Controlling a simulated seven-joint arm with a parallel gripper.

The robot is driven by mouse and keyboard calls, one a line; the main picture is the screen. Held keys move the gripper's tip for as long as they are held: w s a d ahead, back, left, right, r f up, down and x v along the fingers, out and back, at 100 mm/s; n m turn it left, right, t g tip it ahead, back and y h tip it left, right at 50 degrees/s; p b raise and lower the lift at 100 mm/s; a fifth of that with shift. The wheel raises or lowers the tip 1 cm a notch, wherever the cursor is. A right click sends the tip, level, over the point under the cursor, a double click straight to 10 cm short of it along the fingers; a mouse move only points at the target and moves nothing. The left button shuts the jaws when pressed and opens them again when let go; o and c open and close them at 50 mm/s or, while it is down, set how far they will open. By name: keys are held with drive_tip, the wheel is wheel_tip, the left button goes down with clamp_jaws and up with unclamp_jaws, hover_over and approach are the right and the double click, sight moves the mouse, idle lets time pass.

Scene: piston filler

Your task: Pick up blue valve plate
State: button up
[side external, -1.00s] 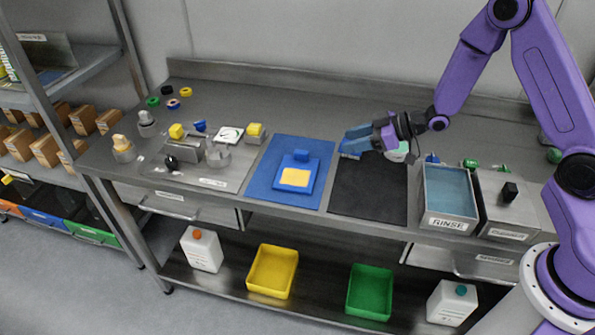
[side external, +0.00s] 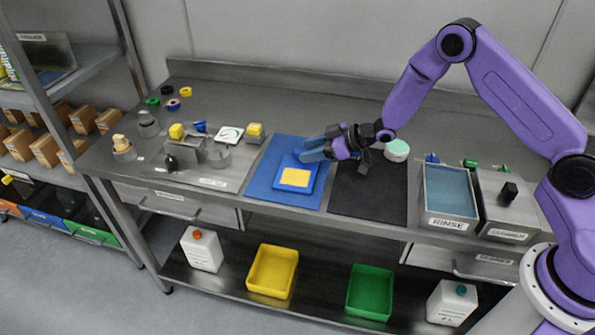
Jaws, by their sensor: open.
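The blue valve plate (side external: 304,187) lies flat on the blue mat (side external: 259,188), with a yellow square on its face. The blue raised block at its back edge is largely covered by my fingers. My gripper (side external: 308,151) is open, coming in from the right with its blue fingers at or just above that block. I cannot tell whether the block is between the fingers or whether they touch it.
A black mat (side external: 367,192) lies right of the blue one, with a white and green round part (side external: 397,150) behind it. The rinse tub (side external: 449,190) and cleaner box (side external: 507,228) stand further right. A grey machine assembly (side external: 190,152) stands left.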

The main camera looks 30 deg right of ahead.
drive_tip(key=shift+w+a+f, duration=0.2)
drive_tip(key=shift+w+a, duration=0.05)
clamp_jaws()
drive_tip(key=shift+r, duration=0.1)
drive_tip(key=shift+r, duration=0.15)
